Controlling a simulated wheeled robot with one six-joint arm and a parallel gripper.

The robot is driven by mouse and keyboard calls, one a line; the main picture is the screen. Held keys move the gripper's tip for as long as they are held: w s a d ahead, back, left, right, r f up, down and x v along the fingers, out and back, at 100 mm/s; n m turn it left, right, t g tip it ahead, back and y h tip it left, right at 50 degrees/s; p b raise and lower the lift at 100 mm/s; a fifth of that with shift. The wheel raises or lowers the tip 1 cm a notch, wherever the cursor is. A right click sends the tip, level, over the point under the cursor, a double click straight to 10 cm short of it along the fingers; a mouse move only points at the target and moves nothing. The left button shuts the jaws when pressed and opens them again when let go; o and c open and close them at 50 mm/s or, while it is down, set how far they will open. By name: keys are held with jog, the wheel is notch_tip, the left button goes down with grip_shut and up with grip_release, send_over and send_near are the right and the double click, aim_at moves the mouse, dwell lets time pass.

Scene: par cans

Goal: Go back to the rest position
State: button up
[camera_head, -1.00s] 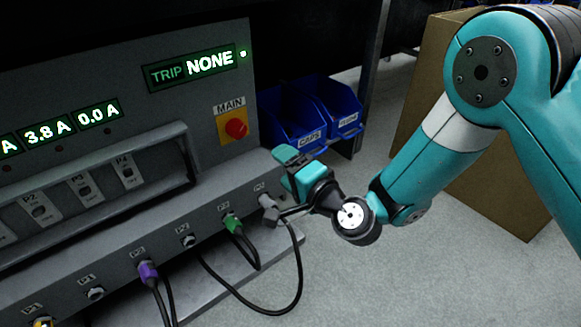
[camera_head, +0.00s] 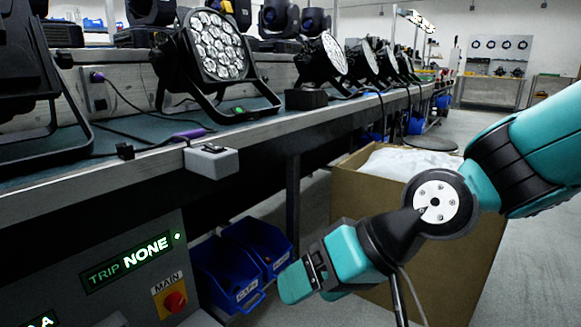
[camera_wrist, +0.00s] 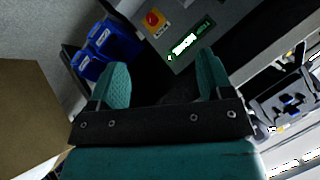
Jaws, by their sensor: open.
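My gripper (camera_head: 308,283) is raised in front of the cardboard box in the head view, apart from the things around it. In the wrist view its two teal fingers (camera_wrist: 161,80) stand wide apart with nothing between them. The power panel (camera_head: 135,262) is at lower left in the head view, with its green TRIP NONE display and red MAIN knob (camera_head: 174,301). The panel also shows beyond the fingers in the wrist view (camera_wrist: 158,47). Its plug row is out of the head view.
An open cardboard box (camera_head: 350,205) with white filling stands behind my arm. Blue bins (camera_head: 228,285) sit beside the panel. Floor is clear at right.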

jog(key=s+d+r+n+g+h+p, duration=0.15)
jog(key=s+d+r+h+p, duration=0.25)
jog(key=s+d+r+p, duration=0.5)
notch_tip(320, 180, up, 37)
jog(key=d+p, duration=0.2)
jog(key=p, duration=3.2)
jog(key=shift+s+d, duration=0.4)
